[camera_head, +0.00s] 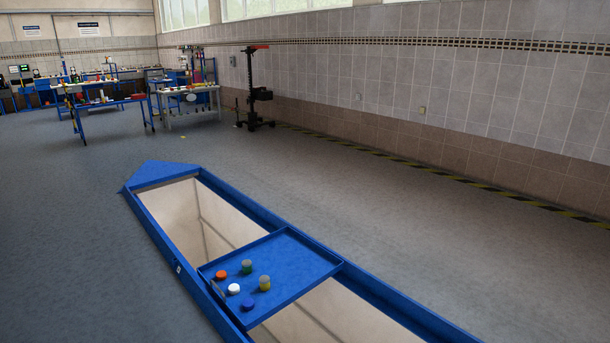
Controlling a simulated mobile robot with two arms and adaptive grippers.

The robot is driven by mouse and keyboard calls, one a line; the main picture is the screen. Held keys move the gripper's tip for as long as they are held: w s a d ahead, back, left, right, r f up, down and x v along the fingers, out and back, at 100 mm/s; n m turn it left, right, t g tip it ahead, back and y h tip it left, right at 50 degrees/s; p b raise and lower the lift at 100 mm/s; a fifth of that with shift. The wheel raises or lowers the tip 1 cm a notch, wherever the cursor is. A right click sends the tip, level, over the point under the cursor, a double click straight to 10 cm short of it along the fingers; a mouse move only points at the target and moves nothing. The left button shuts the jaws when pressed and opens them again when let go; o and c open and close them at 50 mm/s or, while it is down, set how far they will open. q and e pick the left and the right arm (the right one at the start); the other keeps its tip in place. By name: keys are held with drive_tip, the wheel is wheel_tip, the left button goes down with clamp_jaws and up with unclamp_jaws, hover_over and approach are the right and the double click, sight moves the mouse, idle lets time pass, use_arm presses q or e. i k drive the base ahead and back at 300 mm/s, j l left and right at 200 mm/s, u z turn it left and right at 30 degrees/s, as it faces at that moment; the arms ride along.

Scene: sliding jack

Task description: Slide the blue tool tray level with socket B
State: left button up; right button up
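The blue tool tray (296,257) lies across the long blue-framed pit in the floor, in the lower middle of the view. It carries several small items: an orange-red one (221,275), a white one (233,289), a blue one (248,305), and green and yellow capped jars. Small pale plates sit on the right tiled wall, one at the middle (358,97) and one further right (422,110); they look like sockets. No letters are legible, so I cannot tell which is socket B. Neither of my grippers is in view.
The pit's blue frame (160,234) has open pit on both sides of the tray. A dark stand (251,90) is by the wall. Workbenches (187,96) stand at the back left. Floor left of the pit is clear. A yellow-black strip (483,186) runs along the wall.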

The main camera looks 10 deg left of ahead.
sight(295, 264)
drive_tip(key=i+j, duration=0.2)
drive_tip(key=j, duration=0.15)
drive_tip(key=i+j, duration=0.2)
drive_tip(key=j, duration=0.15)
drive_tip(key=i+j, duration=0.2)
drive_tip(key=j, duration=0.15)
drive_tip(key=i+j+z, duration=0.1)
drive_tip(key=j, duration=0.25)
drive_tip(key=i+j, duration=0.45)
drive_tip(key=j, duration=0.3)
drive_tip(key=i+j, duration=0.2)
drive_tip(key=j, duration=0.15)
